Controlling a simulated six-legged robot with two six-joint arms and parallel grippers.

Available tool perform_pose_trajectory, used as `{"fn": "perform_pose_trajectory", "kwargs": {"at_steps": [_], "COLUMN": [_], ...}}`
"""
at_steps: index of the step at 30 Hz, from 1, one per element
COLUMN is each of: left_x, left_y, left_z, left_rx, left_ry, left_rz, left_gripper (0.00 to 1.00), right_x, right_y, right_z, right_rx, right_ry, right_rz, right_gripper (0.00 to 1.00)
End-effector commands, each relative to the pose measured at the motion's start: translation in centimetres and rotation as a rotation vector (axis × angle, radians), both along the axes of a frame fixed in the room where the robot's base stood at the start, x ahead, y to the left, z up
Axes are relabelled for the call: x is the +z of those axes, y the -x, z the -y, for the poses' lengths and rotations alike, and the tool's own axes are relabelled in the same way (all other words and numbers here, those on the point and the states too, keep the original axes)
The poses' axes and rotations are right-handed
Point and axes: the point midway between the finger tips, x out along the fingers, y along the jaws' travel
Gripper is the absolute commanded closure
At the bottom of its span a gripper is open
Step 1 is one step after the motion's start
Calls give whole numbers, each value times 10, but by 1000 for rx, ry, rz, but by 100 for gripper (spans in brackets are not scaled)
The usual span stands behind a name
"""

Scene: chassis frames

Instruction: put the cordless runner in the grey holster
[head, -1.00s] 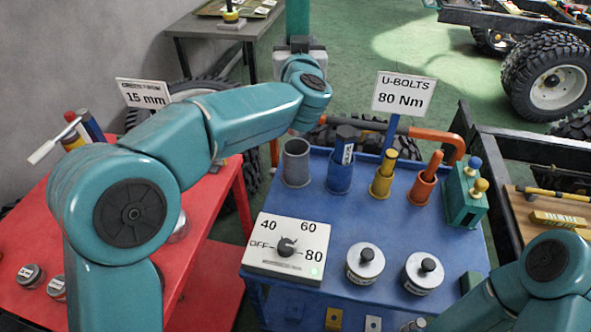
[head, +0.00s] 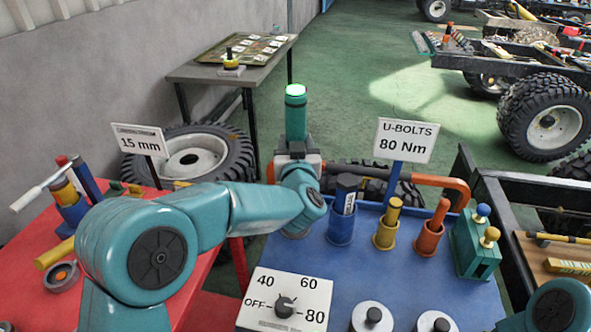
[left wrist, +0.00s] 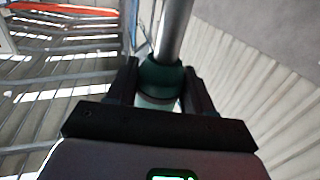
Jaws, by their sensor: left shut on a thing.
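The cordless runner (head: 295,112) is a green cylinder with a glowing green top. It stands upright in my left gripper (head: 297,150), above and behind the blue cart's back left corner. In the left wrist view, the fingers (left wrist: 160,85) close on its dark green body (left wrist: 160,78), and a metal shaft (left wrist: 174,30) runs up from it. The grey holster (head: 294,234) is at the cart's back left, almost wholly hidden behind my left wrist; only a bit of its base shows. My right gripper is out of view.
The blue cart (head: 370,270) also bears a blue holster (head: 341,228) with a dark tool, a yellow holster (head: 385,235), an orange holster (head: 428,242) and a dial box (head: 287,300). The U-bolts sign (head: 405,140) rises behind. A red table (head: 30,285) lies left.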

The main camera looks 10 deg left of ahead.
Motion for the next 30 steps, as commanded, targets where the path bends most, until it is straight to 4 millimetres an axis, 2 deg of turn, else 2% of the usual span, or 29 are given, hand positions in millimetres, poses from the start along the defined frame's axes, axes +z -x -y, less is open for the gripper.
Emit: {"fn": "perform_pose_trajectory", "kwargs": {"at_steps": [3,8,16,28,29,30], "left_x": [-13,-21,-58,-65,-68,-67], "left_y": [-1,-2,-3,-3,-3,-3], "left_z": [-1,-1,-2,-1,-1,-1], "left_rx": [2,2,2,1,0,0], "left_ry": [0,0,-1,2,2,2], "left_rz": [8,8,6,9,1,1], "left_gripper": [100,100,100,100,45,32], "right_x": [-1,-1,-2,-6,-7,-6], "right_y": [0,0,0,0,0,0], "right_z": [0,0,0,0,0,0], "right_rx": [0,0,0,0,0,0], "right_ry": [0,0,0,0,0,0], "right_rz": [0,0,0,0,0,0], "right_gripper": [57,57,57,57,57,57]}}
